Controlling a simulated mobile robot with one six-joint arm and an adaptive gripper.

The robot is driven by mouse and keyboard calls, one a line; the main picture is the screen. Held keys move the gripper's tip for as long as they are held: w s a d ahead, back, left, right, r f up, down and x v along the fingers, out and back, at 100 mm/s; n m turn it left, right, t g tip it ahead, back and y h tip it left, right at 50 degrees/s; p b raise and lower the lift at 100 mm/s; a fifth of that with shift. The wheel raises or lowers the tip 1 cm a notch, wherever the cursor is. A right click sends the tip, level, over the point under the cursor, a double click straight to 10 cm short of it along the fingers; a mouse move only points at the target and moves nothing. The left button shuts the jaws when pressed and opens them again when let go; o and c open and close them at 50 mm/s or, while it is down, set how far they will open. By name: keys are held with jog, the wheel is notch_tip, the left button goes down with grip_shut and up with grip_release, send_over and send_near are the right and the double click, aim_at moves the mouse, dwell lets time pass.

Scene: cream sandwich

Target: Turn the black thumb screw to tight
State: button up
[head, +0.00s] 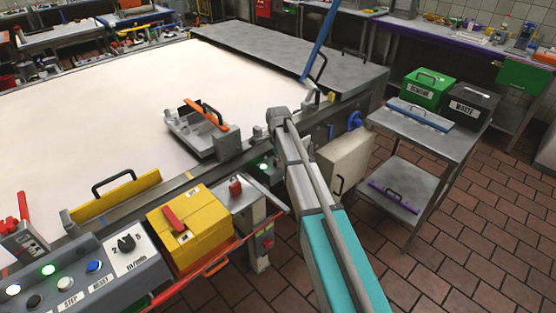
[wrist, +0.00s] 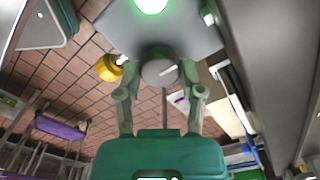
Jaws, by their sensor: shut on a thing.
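In the wrist view my gripper (wrist: 160,84) has its two fingers on either side of a round grey knob (wrist: 160,73). This knob appears to be the black thumb screw, though it looks grey in this light. It sits under a grey housing (wrist: 178,30) with a lit green lamp at the top of the picture. The fingertips are shut on the knob's sides. How tight the screw is cannot be seen. In the head view my arm runs up to the table's edge, and the gripper and screw are hidden.
A yellow knob (wrist: 109,67) is close left of my fingers. In the head view a yellow box (head: 190,235) and control panel (head: 75,278) stand left of my arm. A cream box (head: 343,160) is to its right, with a grey cart (head: 440,140) beyond.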

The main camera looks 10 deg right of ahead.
dwell(0.3)
jog(key=o, duration=1.2)
jog(key=shift+c, duration=0.2)
jog(key=shift+n, duration=0.4)
